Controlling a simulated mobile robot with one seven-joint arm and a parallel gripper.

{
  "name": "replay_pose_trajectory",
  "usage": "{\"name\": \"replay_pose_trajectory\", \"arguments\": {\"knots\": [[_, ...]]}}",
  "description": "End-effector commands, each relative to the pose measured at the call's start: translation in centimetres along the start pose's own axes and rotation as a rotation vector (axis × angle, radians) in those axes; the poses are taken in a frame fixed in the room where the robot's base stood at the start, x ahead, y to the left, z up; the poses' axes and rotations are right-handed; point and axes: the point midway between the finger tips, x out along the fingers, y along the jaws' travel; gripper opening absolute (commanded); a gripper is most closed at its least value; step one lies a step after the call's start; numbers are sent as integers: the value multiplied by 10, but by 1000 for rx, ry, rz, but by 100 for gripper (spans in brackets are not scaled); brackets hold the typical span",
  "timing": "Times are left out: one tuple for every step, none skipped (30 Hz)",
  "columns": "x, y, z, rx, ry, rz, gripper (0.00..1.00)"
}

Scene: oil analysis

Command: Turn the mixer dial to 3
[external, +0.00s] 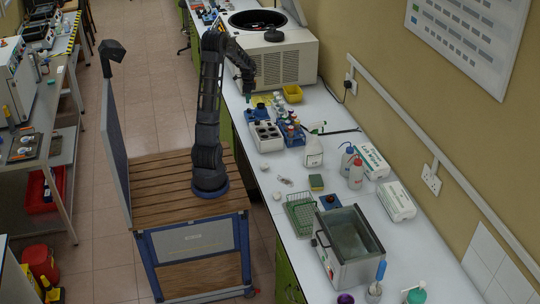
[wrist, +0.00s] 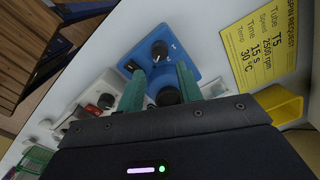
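The mixer (wrist: 185,55) is a small blue unit on the white bench. It also shows in the external view (external: 258,101), just under my gripper. Its dial (wrist: 159,50) is a black knob with a light pointer mark, with small white markings around it that are too small to read. A round black part (wrist: 168,96) of the mixer shows nearer my gripper. My gripper (wrist: 159,75) is open, its two green fingers apart with nothing held between them. It also shows above the mixer in the external view (external: 247,86). The fingertips appear just short of the dial.
A yellow spin request note (wrist: 262,38) and a yellow bin (external: 292,93) lie beside the mixer. The large centrifuge (external: 275,50) stands behind.

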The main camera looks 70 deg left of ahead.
Motion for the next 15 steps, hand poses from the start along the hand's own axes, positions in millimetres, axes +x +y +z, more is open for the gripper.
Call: {"name": "replay_pose_trajectory", "arguments": {"knots": [[-8, 0, 0, 0, 0, -3, 36], [-12, 0, 0, 0, 0, -3, 36], [-18, 0, 0, 1, 0, -3, 36], [-21, 0, 0, 1, 0, -2, 36], [-24, -1, 0, 1, 0, -2, 36], [-26, 0, 0, 1, 0, -2, 36], [-28, 0, 0, 1, 0, -2, 36], [-30, 0, 0, 2, 0, -1, 36], [-31, 0, 0, 2, 0, 0, 36], [-32, 0, 0, 2, 0, 0, 36], [-33, 0, 0, 2, 0, 0, 36], [-33, 0, 0, 2, 0, 0, 36], [-33, 0, 0, 2, 0, 0, 36], [-33, 0, 0, 1, 0, 0, 36], [-33, 0, 0, 1, 0, 0, 36]]}}
